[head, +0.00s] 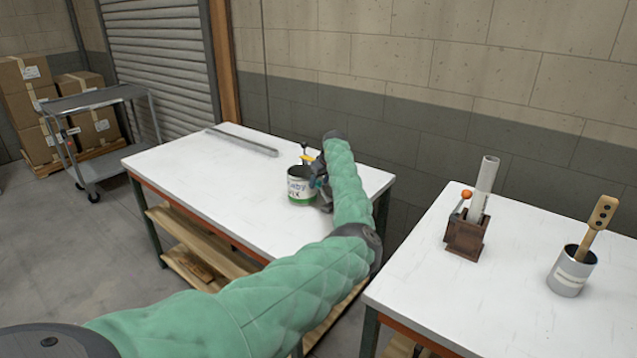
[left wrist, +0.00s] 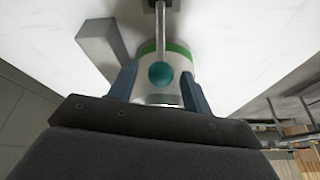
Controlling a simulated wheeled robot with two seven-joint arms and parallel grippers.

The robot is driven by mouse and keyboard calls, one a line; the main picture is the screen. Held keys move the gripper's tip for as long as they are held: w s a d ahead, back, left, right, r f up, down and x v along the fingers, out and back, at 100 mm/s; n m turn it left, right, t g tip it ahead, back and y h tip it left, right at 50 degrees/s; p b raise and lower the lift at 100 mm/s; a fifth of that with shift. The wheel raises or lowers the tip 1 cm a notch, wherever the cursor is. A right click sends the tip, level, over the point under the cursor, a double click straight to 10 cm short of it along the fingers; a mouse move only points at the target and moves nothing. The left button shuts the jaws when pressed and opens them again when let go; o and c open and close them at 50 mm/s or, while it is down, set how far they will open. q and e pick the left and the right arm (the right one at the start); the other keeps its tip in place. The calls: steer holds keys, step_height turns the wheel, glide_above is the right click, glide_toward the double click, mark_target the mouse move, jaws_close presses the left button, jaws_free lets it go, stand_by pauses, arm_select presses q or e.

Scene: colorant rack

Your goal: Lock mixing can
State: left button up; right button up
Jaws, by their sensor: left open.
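The mixing can (head: 299,190) is white and green with a partly legible label, and stands upright on the left table (head: 225,168). In the left wrist view, the can's pale side and green band (left wrist: 178,47) show beyond my fingers. A teal ball knob (left wrist: 160,75) on a grey metal rod (left wrist: 160,30) shows between the fingers, in front of the can. My left gripper (head: 319,182) is at the can's right side. Its fingers (left wrist: 158,90) are open on either side of the knob; whether they touch anything is unclear. My right gripper is out of view.
A grey metal bar (head: 240,142) lies at the back of the left table. The right table (head: 430,275) holds a brown holder (head: 465,237) with a pale tube and a white can (head: 570,276) with a wooden stick. A gap separates the tables. A cart (head: 95,98) stands left.

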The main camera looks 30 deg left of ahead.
arm_select(q)
steer(key=shift+x, duration=0.85)
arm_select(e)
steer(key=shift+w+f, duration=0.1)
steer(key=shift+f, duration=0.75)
arm_select(q)
jaws_close()
